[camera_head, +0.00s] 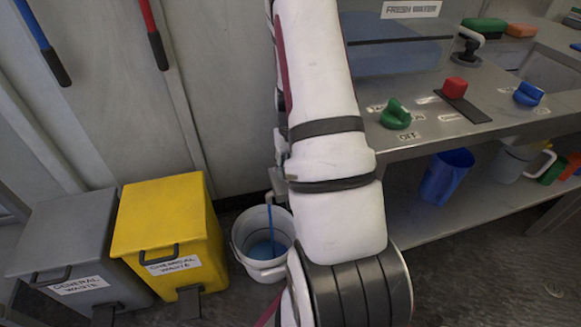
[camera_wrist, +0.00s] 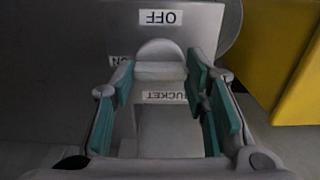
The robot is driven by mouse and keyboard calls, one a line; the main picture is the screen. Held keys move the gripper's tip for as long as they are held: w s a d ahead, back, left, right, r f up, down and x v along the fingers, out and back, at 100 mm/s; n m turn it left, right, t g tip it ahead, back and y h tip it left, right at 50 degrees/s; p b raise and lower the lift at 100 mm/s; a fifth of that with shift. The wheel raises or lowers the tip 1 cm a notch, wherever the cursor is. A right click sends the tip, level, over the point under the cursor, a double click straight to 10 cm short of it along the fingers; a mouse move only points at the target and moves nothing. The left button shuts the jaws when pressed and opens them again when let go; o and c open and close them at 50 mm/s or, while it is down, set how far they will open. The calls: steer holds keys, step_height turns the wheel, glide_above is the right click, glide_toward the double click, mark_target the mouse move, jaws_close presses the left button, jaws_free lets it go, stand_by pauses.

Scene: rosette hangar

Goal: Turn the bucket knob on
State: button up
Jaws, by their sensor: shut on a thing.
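In the wrist view, a pale grey knob (camera_wrist: 160,72) with a rounded end sits on a grey panel. A label reading OFF (camera_wrist: 160,17) is above it, and a partly covered ON label (camera_wrist: 117,60) is to its left. A partly covered label ending in "UCKET" (camera_wrist: 170,97) shows between the fingers. My gripper (camera_wrist: 162,88), with teal pads, is shut on the knob. In the head view my arm hides the gripper and this knob. A white bucket (camera_head: 240,258) stands on the floor, with blue liquid inside and a thin blue stream (camera_head: 271,222) above it.
A yellow chemical waste bin (camera_head: 165,215) and a grey general waste bin (camera_head: 70,235) stand left of the bucket. At right, a counter carries green (camera_head: 395,114), red (camera_head: 455,86) and blue (camera_head: 527,94) knobs. A blue cup (camera_head: 446,177) is on the shelf below.

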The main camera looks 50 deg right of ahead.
steer(key=o, duration=1.1)
steer(key=shift+o, duration=0.2)
steer(key=shift+r, duration=0.1)
step_height(320, 180, up, 12)
